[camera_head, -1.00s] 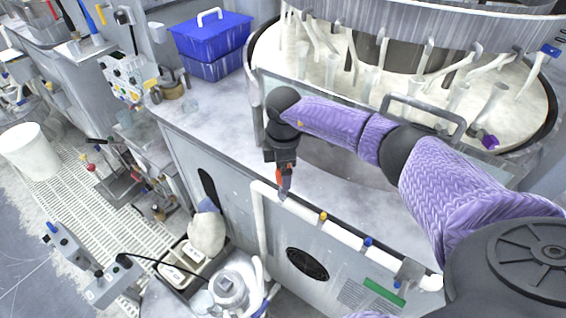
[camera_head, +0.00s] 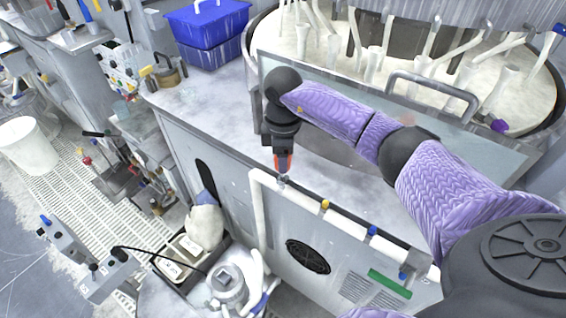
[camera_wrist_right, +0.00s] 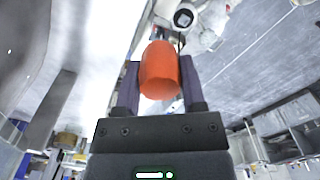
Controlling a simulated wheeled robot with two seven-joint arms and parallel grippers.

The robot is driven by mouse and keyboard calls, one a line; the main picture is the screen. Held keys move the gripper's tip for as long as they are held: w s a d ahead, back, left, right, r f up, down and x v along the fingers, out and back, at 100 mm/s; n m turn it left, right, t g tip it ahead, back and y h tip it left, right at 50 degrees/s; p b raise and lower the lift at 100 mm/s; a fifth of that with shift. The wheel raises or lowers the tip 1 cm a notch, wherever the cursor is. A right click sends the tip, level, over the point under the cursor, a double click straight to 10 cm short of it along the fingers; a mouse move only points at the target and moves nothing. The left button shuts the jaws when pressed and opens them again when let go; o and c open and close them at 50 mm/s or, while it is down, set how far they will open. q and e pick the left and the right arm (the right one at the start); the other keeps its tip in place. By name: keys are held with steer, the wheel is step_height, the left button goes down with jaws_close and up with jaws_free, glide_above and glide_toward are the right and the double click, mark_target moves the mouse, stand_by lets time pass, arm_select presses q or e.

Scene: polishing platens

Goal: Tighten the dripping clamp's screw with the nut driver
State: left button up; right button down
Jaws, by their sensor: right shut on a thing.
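My right gripper (camera_head: 283,152) is shut on the orange-red handle of the nut driver (camera_head: 284,162). The handle (camera_wrist_right: 160,70) also shows between the two fingers in the right wrist view. The driver points down, its lower end close to the white pipe (camera_head: 345,217) along the cabinet's top front edge. I cannot tell whether it touches anything there. A yellow-marked clamp (camera_head: 325,204) and a blue-marked clamp (camera_head: 372,230) sit on the pipe to the right. No drip is clear, so I cannot tell which clamp leaks. My left gripper is not in view.
The polishing machine (camera_head: 520,150) with its round platen stands behind my right arm. A blue lidded bin (camera_head: 208,45) is at the back of the grey worktop (camera_head: 200,110). A metal canister (camera_head: 228,285) and a tray with a pale sack (camera_head: 205,226) are below left.

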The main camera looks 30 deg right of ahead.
steer(key=shift+f+m, duration=0.1)
steer(key=shift+m, duration=1.1)
step_height(320, 180, up, 2)
steer(key=shift+r+p, duration=0.1)
steer(key=shift+p, duration=1)
step_height(320, 180, up, 3)
steer(key=p, duration=0.2)
steer(key=shift+f+p, duration=0.2)
steer(key=shift+p, duration=0.2)
steer(key=shift+r+p, duration=0.75)
steer(key=shift+p, duration=0.1)
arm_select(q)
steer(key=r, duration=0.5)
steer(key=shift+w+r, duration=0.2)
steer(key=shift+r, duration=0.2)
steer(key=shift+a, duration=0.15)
arm_select(e)
steer(key=shift+f, duration=0.1)
